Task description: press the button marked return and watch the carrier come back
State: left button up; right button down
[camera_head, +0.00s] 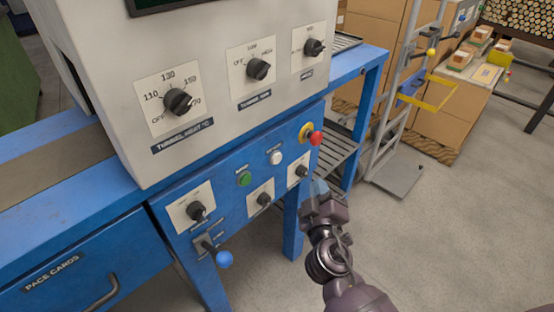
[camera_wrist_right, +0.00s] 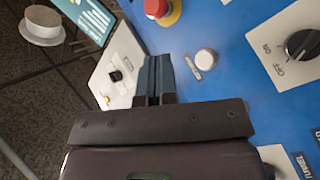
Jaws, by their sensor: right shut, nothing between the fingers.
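A white round button (camera_head: 276,158) sits on the blue front panel (camera_head: 228,215), with a small label too blurred to read. It also shows in the right wrist view (camera_wrist_right: 205,60), to the right of my fingertips. A green button (camera_head: 244,179) is left of it. My right gripper (camera_head: 318,188) is shut and empty, in front of the panel's right end and apart from the white button. In the wrist view its closed fingers (camera_wrist_right: 157,62) point towards the panel. I cannot identify the carrier. My left gripper is not in view.
A red stop button (camera_head: 315,138) with a yellow collar is close above my right gripper. A hand truck (camera_head: 393,150) and cartons (camera_head: 430,130) stand behind. The floor at right is clear.

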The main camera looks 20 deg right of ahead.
aim_at(277, 158)
jog(key=w+a, duration=0.3)
jog(key=w, duration=0.5)
jog(key=shift+w, duration=0.15)
jog(key=shift+w+f, duration=0.1)
jog(key=shift+w, duration=0.05)
dwell(2.2)
jog(key=shift+w+a+b, duration=0.15)
jog(key=shift+w+b, duration=0.1)
jog(key=shift+b, duration=0.1)
